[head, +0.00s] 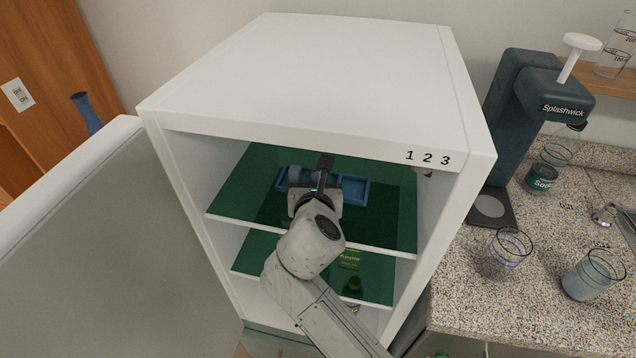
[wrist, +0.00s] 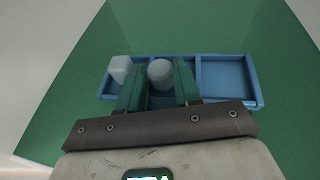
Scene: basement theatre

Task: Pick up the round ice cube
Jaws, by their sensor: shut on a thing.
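The round ice cube (wrist: 160,74) is a pale, rounded piece between the two green fingers of my gripper (wrist: 158,82) in the wrist view. My gripper is shut on it, over the middle compartment of the blue tray (wrist: 228,101). I cannot tell whether the ice is clear of the tray floor. In the head view my gripper (head: 324,172) reaches into the open fridge, over the blue tray (head: 355,190) on the upper green shelf; it hides the round ice cube there.
A squarer ice cube (wrist: 121,68) sits in the tray's left compartment; the right one is empty. The white fridge (head: 310,75) surrounds my arm with its top and side walls, and its door (head: 80,240) stands open at left. A lower shelf (head: 375,285) holds several items.

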